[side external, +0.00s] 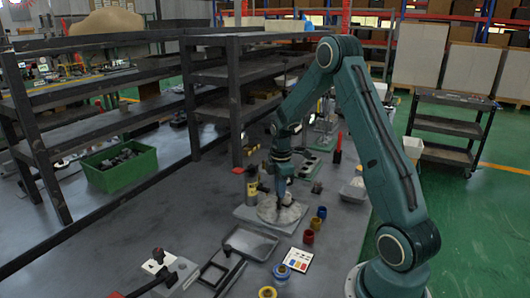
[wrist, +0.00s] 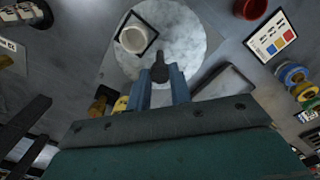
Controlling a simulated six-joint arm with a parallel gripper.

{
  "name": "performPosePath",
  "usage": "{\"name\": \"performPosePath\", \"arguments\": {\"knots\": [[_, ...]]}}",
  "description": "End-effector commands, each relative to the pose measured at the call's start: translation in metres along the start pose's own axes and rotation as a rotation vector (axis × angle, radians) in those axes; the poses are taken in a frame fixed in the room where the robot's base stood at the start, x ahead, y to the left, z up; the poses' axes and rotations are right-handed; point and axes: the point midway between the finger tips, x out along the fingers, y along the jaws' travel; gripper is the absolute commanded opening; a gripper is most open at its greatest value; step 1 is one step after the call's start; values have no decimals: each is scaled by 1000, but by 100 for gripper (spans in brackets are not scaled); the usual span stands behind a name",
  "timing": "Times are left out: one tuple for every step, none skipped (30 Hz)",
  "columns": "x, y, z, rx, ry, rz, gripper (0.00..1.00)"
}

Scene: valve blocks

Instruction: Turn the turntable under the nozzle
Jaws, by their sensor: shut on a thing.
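The turntable (side external: 293,214) is a round, mottled grey disc on a pale square plate. It fills the top middle of the wrist view (wrist: 190,45). My gripper (side external: 281,194) points down at the disc. In the wrist view its two blue fingers (wrist: 161,80) are closed around a dark upright peg (wrist: 160,66) near the disc's near edge. A white round cup (wrist: 134,39) in a dark square outline sits on the disc's left part, apart from my fingers. I cannot clearly make out the nozzle in either view.
A grey tray (side external: 250,243) lies in front of the turntable plate. A colour card (side external: 299,260), tape rolls (side external: 282,271) and a red cup (side external: 308,237) lie to the front right. Dark shelving (side external: 236,100) rises at the back.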

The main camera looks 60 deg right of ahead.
Motion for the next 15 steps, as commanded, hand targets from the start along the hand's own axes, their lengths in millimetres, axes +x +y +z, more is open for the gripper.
{"name": "performPosePath", "arguments": {"knots": [[-1, 0, 0, -25, 0, 1, 0], [-1, 0, 0, -39, 0, 1, 0], [-1, 0, 0, -59, 0, 1, 0], [-1, 0, 0, -75, 1, 1, 0], [-1, 0, 0, -90, 1, 1, 0], [-1, 0, 0, -110, 1, 1, 0], [-1, 0, 0, -124, 1, 1, 0], [-1, 0, 0, -140, 1, 1, 0], [-1, 0, 0, -159, 1, 1, 0], [-1, 0, 0, -175, 1, 1, 0], [-1, 0, 0, -189, 1, 1, 0], [-1, 0, 0, -210, 1, 2, 0], [-1, 0, 0, -224, 1, 2, 0], [-1, 1, 0, -240, 1, 2, 0], [-1, 1, 0, -260, 1, 2, 0]]}}
